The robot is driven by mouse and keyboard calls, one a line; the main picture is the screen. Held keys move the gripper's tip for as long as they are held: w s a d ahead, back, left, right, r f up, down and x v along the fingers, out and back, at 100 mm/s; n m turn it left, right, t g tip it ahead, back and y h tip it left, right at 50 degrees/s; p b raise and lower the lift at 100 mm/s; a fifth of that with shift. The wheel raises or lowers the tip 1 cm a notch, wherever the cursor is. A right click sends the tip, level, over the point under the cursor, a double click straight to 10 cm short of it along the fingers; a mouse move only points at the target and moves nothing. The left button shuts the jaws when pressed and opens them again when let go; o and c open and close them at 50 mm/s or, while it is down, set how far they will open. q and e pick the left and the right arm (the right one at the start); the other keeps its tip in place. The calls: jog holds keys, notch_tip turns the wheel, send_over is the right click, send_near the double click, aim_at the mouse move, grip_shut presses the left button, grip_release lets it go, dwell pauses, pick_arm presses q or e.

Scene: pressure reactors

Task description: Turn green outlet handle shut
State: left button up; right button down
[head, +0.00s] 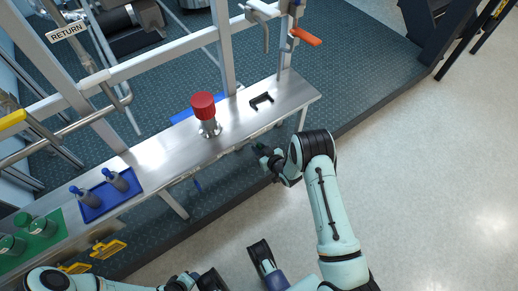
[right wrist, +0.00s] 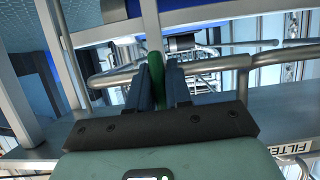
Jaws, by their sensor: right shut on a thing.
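The green handle (right wrist: 156,72) stands upright between the two dark fingers of my right gripper (right wrist: 158,88) in the right wrist view. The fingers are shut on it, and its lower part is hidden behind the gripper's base. In the head view my right gripper (head: 263,151) is small and dark, low beside the front edge of the steel shelf. The green handle cannot be made out clearly there.
The steel shelf (head: 163,145) carries a red-capped fitting (head: 203,107), a black bracket (head: 262,100) and a blue tray (head: 122,201) with bottles. An orange handle (head: 306,37) is at the top. Metal pipes (right wrist: 215,65) run behind the fingers. Open floor (head: 430,190) lies right.

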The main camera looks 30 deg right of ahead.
dwell(0.3)
jog(key=c, duration=1.1)
grip_release()
jog(key=shift+c, duration=0.2)
pick_arm(q)
jog(key=shift+g+h, duration=0.4)
jog(key=shift+g, duration=0.3)
jog(key=shift+s+d+r+p, duration=0.35)
jog(key=shift+s+r+p, duration=0.2)
jog(key=shift+s, duration=0.2)
jog(key=shift+s+d+r+p, duration=0.4)
jog(key=shift+s+r, duration=0.2)
jog(key=shift+s, duration=0.1)
jog(key=shift+s+d+r+p, duration=0.3)
jog(key=shift+s+r+p, duration=0.25)
jog(key=shift+s, duration=0.2)
pick_arm(e)
jog(key=v, duration=1.3)
jog(key=shift+s, duration=0.25)
